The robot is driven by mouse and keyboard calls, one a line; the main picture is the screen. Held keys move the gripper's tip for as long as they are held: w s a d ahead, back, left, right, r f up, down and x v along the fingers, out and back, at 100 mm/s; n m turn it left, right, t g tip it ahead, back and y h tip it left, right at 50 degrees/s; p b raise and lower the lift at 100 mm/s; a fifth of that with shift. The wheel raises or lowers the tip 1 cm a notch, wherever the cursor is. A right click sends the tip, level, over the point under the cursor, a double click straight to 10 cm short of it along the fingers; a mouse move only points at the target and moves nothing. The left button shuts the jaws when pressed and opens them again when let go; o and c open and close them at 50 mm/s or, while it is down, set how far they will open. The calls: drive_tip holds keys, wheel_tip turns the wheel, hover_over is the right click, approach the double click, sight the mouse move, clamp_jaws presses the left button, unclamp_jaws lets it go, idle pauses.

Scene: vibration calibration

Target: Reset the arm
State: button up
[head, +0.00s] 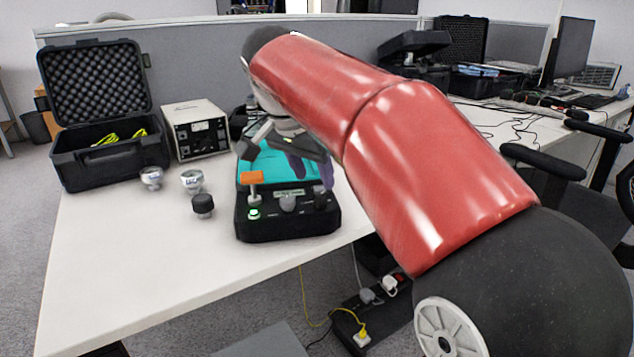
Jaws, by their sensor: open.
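My red arm reaches from the lower right up and across the table. My gripper (277,151) is at its far end, open, with its dark fingers above the turquoise face of a black calibration device (290,224). I see nothing between the fingers, but the arm hides part of this area. I cannot tell whether the fingers touch the device. An orange block (251,177) stands on a post at the device's front left, above a green-lit button (254,214).
On the white table (130,245) stand an open black foam-lined case (107,165), a grey instrument box (196,130), two silver sensors (192,181) (151,178) and a black knob-like piece (203,205). The table's front left is clear. A chair and monitor (573,47) are at right.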

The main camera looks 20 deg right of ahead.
drive_tip(key=v, duration=0.2)
drive_tip(key=shift+s+a+r, duration=0.1)
drive_tip(key=shift+r, duration=0.15)
drive_tip(key=s+d+f+n+t+y, duration=0.2)
drive_tip(key=s+f+n, duration=0.8)
drive_tip(key=s+f, duration=0.8)
drive_tip(key=shift+s+d+f+t+y, duration=0.3)
drive_tip(key=shift+s+d+t+y, duration=0.15)
drive_tip(key=shift+s+y, duration=0.4)
drive_tip(key=shift+s, duration=0.15)
drive_tip(key=shift+c, duration=0.4)
